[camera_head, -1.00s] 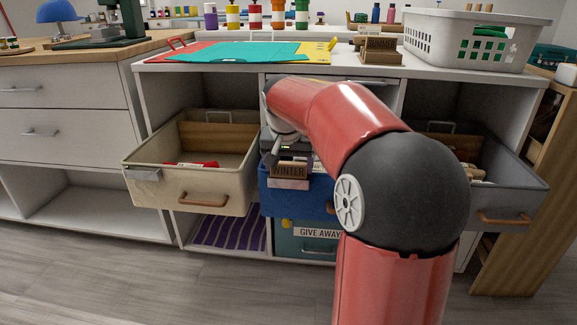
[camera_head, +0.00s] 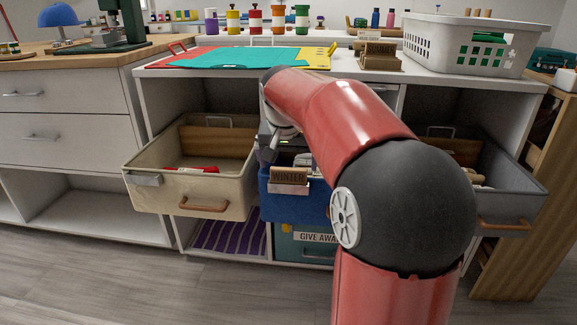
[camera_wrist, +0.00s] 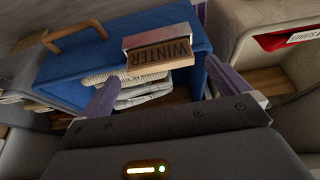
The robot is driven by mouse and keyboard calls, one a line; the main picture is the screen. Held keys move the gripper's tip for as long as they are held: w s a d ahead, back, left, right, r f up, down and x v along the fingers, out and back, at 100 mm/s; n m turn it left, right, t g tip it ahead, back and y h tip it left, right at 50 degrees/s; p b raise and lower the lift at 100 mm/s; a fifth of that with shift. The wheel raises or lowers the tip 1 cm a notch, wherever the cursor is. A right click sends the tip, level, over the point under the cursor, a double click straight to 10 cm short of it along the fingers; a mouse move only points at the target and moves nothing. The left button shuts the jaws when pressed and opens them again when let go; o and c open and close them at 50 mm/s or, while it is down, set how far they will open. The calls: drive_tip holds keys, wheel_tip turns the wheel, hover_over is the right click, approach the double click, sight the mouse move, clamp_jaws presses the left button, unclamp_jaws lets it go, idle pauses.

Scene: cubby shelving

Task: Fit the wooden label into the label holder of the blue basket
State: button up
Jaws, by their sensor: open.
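The wooden label (camera_head: 289,175), marked WINTER, stands at the front of the blue basket (camera_head: 300,207). Its lower edge meets the metal label holder (camera_head: 288,188), and much of the label shows above it. In the wrist view the label (camera_wrist: 160,54) appears upside down, with one long edge at the holder (camera_wrist: 156,36) on the basket's (camera_wrist: 90,62) front. My gripper (camera_wrist: 162,72) is open, its two purple fingers apart on either side of the label, on its basket side. The fingers do not touch it in this view. How deep the label sits in the holder I cannot tell.
A beige basket (camera_head: 190,194) stands pulled out at left, a grey one (camera_head: 512,205) at right. A teal GIVE AWAY basket (camera_head: 300,250) is below. Folded cloths (camera_wrist: 140,92) lie in the blue basket. The counter (camera_head: 190,70) is above; my arm hides part of the blue basket.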

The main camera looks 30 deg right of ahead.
drive_tip(key=p+v, duration=0.1)
drive_tip(key=v, duration=0.7)
drive_tip(key=shift+r, duration=0.3)
drive_tip(key=s+a+f+n+y, duration=0.1)
drive_tip(key=s+a+f+n, duration=0.1)
drive_tip(key=s+a+f, duration=0.2)
drive_tip(key=s+a+f+n+t, duration=0.1)
drive_tip(key=s+a+f, duration=0.3)
drive_tip(key=s, duration=0.7)
drive_tip(key=s+a+f+n+y, duration=0.1)
drive_tip(key=s+a+f+n, duration=0.2)
drive_tip(key=s+a+f, duration=0.2)
drive_tip(key=s+f, duration=0.1)
drive_tip(key=s, duration=0.2)
drive_tip(key=shift+f+n+t+y, duration=0.3)
drive_tip(key=shift+f+n+t, duration=0.05)
drive_tip(key=shift+n+t, duration=0.05)
wheel_tip(320, 180, up, 6)
drive_tip(key=p, duration=0.6)
